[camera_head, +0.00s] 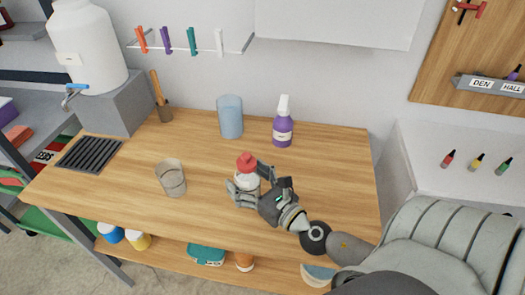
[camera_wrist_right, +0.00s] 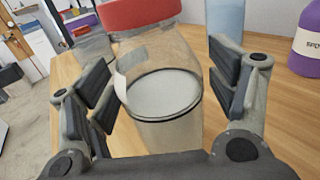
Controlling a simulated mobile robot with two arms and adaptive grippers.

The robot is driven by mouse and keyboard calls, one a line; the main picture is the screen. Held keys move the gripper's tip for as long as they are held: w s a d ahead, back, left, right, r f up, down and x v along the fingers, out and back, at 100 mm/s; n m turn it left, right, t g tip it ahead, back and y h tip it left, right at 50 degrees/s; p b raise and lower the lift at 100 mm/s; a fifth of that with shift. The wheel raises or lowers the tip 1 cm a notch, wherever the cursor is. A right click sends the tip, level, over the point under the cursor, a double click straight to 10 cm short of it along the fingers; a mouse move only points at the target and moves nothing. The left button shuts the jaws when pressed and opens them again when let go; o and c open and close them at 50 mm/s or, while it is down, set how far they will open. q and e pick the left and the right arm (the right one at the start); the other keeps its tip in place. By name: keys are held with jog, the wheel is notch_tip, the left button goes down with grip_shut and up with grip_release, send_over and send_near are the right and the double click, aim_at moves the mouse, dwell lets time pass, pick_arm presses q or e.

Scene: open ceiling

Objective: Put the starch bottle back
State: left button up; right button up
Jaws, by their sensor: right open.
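A clear bottle with a red cap and white contents (camera_head: 246,180) stands upright near the front middle of the wooden table. No readable label confirms it as the starch bottle. My right gripper (camera_head: 250,184) is around it, and its fingers hide part of the lower body. In the right wrist view the bottle (camera_wrist_right: 160,92) is between the spread fingers of the open gripper (camera_wrist_right: 160,80). Gaps show on both sides. A purple spray bottle with a white top (camera_head: 282,128) stands at the back right. My left gripper is not in view.
A clear glass (camera_head: 171,179) stands left of the bottle, and a blue tumbler (camera_head: 230,118) behind it. A white dispenser (camera_head: 88,50) stands on a grey block at the back left. A dark drain grate (camera_head: 90,154) is at the left. The table's right side behind my arm is clear.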

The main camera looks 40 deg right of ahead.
jog(key=s+b, duration=0.2)
jog(key=s, duration=0.1)
jog(key=s+b, duration=0.2)
jog(key=s, duration=0.1)
jog(key=s+b, duration=0.2)
jog(key=s, duration=0.1)
jog(key=shift+s+d+f, duration=0.3)
jog(key=shift+d, duration=0.1)
jog(key=shift+s+b, duration=0.5)
jog(key=shift+s, duration=0.2)
jog(key=shift+s+r+b, duration=0.3)
jog(key=shift+s, duration=0.2)
